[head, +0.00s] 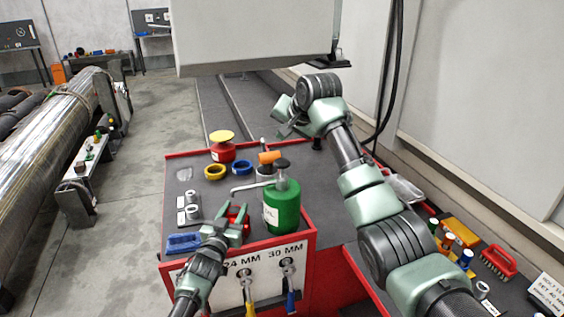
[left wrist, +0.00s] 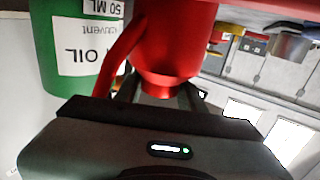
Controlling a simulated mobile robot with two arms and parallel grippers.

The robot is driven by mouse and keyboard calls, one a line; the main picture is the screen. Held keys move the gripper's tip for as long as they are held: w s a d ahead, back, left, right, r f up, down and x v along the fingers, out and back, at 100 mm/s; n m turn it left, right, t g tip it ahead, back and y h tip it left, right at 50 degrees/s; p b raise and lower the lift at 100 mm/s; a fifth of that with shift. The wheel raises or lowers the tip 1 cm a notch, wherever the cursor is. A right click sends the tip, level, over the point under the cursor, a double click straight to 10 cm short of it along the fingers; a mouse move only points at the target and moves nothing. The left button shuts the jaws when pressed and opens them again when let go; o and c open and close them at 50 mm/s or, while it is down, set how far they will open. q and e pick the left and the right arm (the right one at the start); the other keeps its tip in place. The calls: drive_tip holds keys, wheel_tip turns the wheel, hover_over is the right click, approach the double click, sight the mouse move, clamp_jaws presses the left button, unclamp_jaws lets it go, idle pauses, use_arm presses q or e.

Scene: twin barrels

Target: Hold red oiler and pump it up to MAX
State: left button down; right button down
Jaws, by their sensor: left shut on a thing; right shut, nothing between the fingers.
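The red oiler (head: 236,214) is at my left gripper (head: 234,226), mostly hidden by it in the head view. The left wrist view shows its red body and curved red part (left wrist: 175,40) close in front of the gripper, between the fingers. My left gripper is shut on it, just left of the green oil can (head: 283,207). That can has a white label and also shows in the left wrist view (left wrist: 55,45). No MAX mark is readable. My right gripper (head: 285,116) is shut and empty, above the far part of the cart.
A red-edged cart (head: 240,262) carries a red jar with a yellow lid (head: 222,147), yellow (head: 215,172) and blue (head: 242,167) rings and a blue item (head: 183,243). More tools lie at the right.

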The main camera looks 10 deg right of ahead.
use_arm(q)
drive_tip(key=shift+f, duration=0.15)
drive_tip(key=c, duration=0.8)
unclamp_jaws()
drive_tip(key=shift+o, duration=0.2)
